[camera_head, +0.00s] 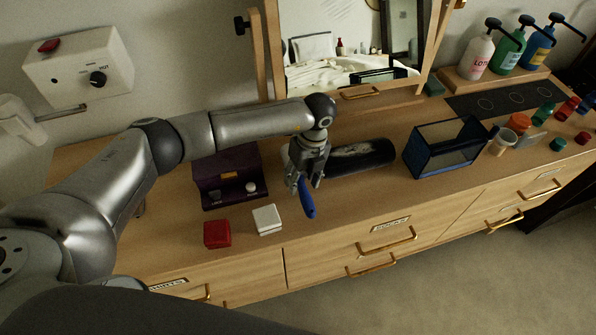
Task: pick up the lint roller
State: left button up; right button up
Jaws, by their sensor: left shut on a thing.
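The lint roller shows as a blue handle (307,199) that hangs down from my left gripper (307,181) near the front of the dresser top. My left gripper is shut on it, and the fingers hide its upper part. I cannot tell clearly whether the handle touches the dresser top. My right gripper is not in view.
A long dark object with a pale patch (360,156) lies right behind the gripper. A purple box (228,176), a red box (217,234) and a white box (267,219) are left. A blue-edged glass case (445,147) stands right. The mirror (345,45) stands behind.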

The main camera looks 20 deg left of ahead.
pick_arm(q)
jog(key=shift+w+r, duration=0.1)
jog(key=shift+r, duration=0.55)
jog(key=s+a+r+b, duration=0.3)
jog(key=s+r+b, duration=0.2)
jog(key=s+r, duration=0.6)
jog(key=s, duration=0.3)
jog(key=shift+r, duration=0.35)
